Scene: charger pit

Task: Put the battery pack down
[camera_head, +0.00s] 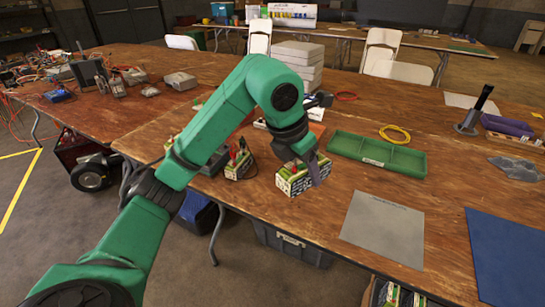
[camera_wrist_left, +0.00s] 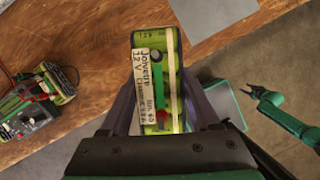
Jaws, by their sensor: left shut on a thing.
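My left gripper (camera_head: 312,170) is shut on a green and cream battery pack (camera_head: 293,183) near the front edge of the wooden table (camera_head: 345,185). In the left wrist view the pack (camera_wrist_left: 157,60) stands out between the two fingers, with its label and a red and a dark terminal facing the camera. Whether its underside touches the table cannot be told. A grey mat (camera_head: 385,228) lies to the right of the pack, flat on the table. My right gripper (camera_wrist_left: 262,94) shows small in the left wrist view, its jaws apart and empty, over the floor.
A green divided tray (camera_head: 377,154) lies behind the pack. Another pack with a meter and leads (camera_head: 238,165) stands to its left. A blue mat (camera_head: 508,255) lies far right. A dark crate (camera_head: 290,245) is under the table. Several packs (camera_head: 393,297) show low at the bottom.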

